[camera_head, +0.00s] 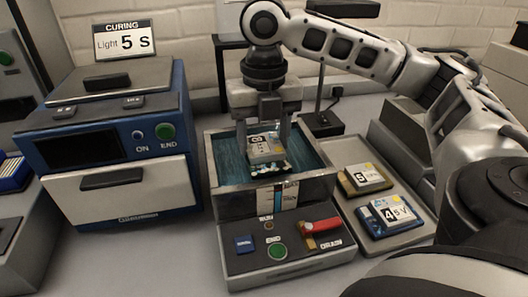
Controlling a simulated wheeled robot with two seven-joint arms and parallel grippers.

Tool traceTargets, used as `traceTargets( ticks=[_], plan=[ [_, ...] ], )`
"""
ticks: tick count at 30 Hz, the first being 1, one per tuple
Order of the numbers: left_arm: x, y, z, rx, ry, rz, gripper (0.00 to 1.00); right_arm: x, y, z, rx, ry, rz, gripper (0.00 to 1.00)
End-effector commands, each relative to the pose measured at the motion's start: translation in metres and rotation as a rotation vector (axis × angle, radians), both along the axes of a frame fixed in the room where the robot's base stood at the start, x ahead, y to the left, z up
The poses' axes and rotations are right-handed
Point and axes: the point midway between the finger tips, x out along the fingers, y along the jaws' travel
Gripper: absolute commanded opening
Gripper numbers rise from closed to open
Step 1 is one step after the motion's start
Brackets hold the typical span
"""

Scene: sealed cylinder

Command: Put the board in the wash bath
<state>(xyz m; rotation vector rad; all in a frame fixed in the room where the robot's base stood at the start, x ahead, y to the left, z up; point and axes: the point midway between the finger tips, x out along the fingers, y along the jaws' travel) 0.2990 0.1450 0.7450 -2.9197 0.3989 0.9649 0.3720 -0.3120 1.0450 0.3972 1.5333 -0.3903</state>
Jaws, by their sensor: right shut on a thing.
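The wash bath (222,190) is a grey open-topped box with teal liquid inside, at the middle of the camera_head view. My right gripper (266,134) points down over its opening and is shut on a board (266,152). The board has a white label on top and a dark lower edge. It is within the bath's outline in the picture; I cannot tell whether it touches the liquid or the floor of the bath. The gripper's fingers stand at either side of the board. My left gripper is not in view.
A grey tray (398,240) at the right holds a board marked 5 (365,178) and a blue board marked 4 (390,216). The bath's front panel has a green button (277,251) and a red-handled drain valve (320,226). A blue curing machine (172,108) stands at the left.

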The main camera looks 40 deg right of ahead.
Motion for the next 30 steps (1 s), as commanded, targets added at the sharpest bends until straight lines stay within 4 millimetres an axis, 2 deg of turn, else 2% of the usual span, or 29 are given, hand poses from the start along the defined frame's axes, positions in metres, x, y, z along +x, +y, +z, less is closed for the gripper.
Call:
traceTargets(
  ticks=[2,7,20,21,22,23,30],
  plan=[
    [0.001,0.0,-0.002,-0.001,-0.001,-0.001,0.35,0.004,-0.006,-0.011,-0.002,0.003,-0.003,0.19],
    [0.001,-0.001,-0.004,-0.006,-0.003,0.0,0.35,0.003,-0.004,-0.034,-0.002,0.001,-0.001,0.19],
    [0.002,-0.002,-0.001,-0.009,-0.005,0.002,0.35,0.003,-0.004,-0.039,0.0,0.001,0.0,0.19],
    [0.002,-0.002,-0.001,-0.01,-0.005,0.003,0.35,0.003,-0.004,-0.039,0.0,0.0,0.0,0.67],
    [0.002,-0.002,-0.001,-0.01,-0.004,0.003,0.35,0.003,-0.004,-0.039,0.0,0.0,0.0,0.75],
    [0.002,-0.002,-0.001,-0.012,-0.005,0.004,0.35,0.003,-0.004,-0.04,0.0,0.0,0.0,0.77],
    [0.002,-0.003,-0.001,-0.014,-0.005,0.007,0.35,0.003,-0.004,-0.039,-0.001,0.0,-0.001,0.77]
  ],
)
